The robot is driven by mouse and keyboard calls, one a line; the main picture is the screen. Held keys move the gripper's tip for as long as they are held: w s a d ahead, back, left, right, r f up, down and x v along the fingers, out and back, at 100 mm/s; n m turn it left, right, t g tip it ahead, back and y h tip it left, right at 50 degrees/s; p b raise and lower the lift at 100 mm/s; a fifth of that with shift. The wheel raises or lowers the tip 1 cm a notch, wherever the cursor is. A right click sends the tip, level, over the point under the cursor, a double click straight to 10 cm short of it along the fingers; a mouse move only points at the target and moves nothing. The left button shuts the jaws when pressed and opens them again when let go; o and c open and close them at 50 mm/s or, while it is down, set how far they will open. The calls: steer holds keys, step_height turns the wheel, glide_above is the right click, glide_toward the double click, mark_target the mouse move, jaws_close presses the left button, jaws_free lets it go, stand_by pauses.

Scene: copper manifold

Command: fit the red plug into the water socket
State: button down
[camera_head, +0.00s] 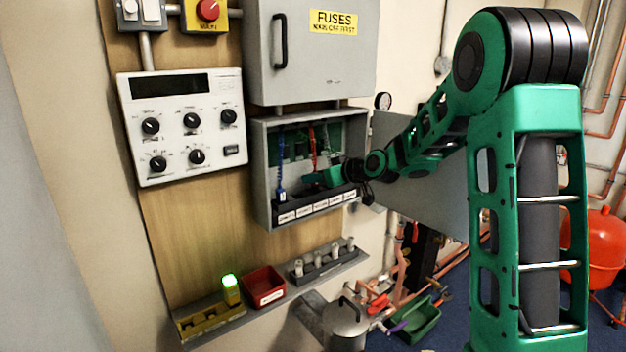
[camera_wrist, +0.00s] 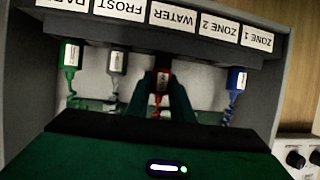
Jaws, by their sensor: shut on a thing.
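In the wrist view, which is upside down, the red plug (camera_wrist: 160,82) is held between the two green fingers of my gripper (camera_wrist: 160,92). It lines up roughly with the WATER label (camera_wrist: 172,17) on the socket strip. The socket openings are hidden, so I cannot tell whether the plug's end is in the water socket. In the head view my gripper (camera_head: 332,177) is inside the open grey box (camera_head: 262,160), just above the label strip (camera_head: 310,208). A red cord (camera_head: 313,142) hangs down to it; the plug itself is hidden there.
A blue plug (camera_wrist: 236,80) stands to one side, with grey (camera_wrist: 117,62) and green (camera_wrist: 70,56) plugs to the other. The box walls close in around my gripper.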

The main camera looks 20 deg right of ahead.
steer(key=shift+f, duration=0.8)
steer(key=c, duration=1.5)
jaws_free()
steer(key=v, duration=1)
steer(key=shift+s+d, duration=0.15)
steer(key=shift+s, duration=0.15)
steer(key=shift+f, duration=0.1)
